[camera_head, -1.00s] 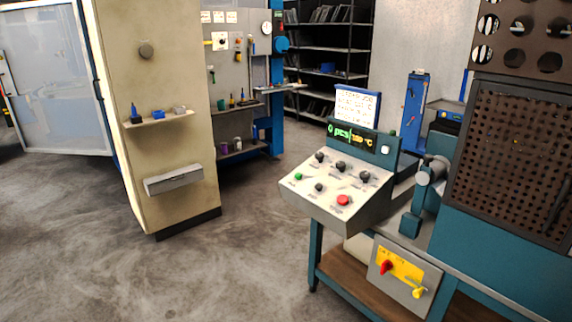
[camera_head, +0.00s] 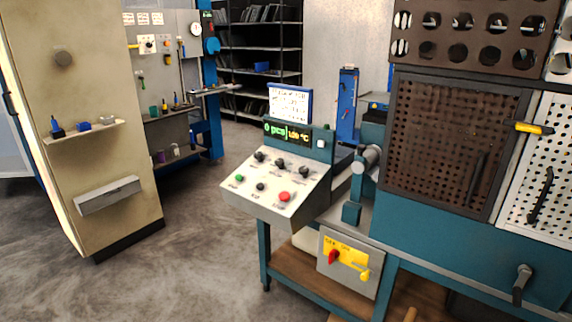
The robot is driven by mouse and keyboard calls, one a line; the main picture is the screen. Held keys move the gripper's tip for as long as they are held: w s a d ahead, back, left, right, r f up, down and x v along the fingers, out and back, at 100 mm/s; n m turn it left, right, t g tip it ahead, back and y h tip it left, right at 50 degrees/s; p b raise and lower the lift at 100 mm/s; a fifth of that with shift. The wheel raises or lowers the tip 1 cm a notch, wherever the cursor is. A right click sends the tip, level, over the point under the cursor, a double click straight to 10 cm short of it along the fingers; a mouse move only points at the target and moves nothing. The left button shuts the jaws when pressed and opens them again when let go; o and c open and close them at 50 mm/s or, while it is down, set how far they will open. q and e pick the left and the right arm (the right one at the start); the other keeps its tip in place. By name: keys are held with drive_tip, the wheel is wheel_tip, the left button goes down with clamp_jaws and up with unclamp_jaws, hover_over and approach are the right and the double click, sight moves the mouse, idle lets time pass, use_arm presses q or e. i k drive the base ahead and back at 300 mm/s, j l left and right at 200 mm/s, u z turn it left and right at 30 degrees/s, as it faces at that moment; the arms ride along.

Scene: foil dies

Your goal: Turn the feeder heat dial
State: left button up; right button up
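A sloped control panel (camera_head: 248,205) stands on the near left end of a teal machine bench. It carries several black dials: a left one (camera_head: 259,157), a middle one (camera_head: 280,162), a right one (camera_head: 304,172) and a lower one (camera_head: 260,187). Their labels are too small to read, so I cannot tell which is the feeder heat dial. A green button (camera_head: 239,178) and a red button (camera_head: 285,196) are on the same face. A display (camera_head: 287,133) above shows green and yellow readings, the yellow one in °C. Neither of my grippers is in view.
A grey box with a yellow plate and red switch (camera_head: 346,258) hangs below the bench front. Perforated guard doors (camera_head: 450,140) stand at the right. A beige cabinet (camera_head: 105,165) stands at the left. Open floor (camera_head: 190,265) lies between it and the bench.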

sight(303, 170)
drive_tip(key=i+j+z, duration=0.35)
drive_tip(key=j+z, duration=0.15)
drive_tip(key=i+j+z, duration=0.25)
drive_tip(key=j+z, duration=0.25)
drive_tip(key=j, duration=0.15)
drive_tip(key=i+j+z, duration=0.1)
drive_tip(key=j+z, duration=0.15)
drive_tip(key=j, duration=0.1)
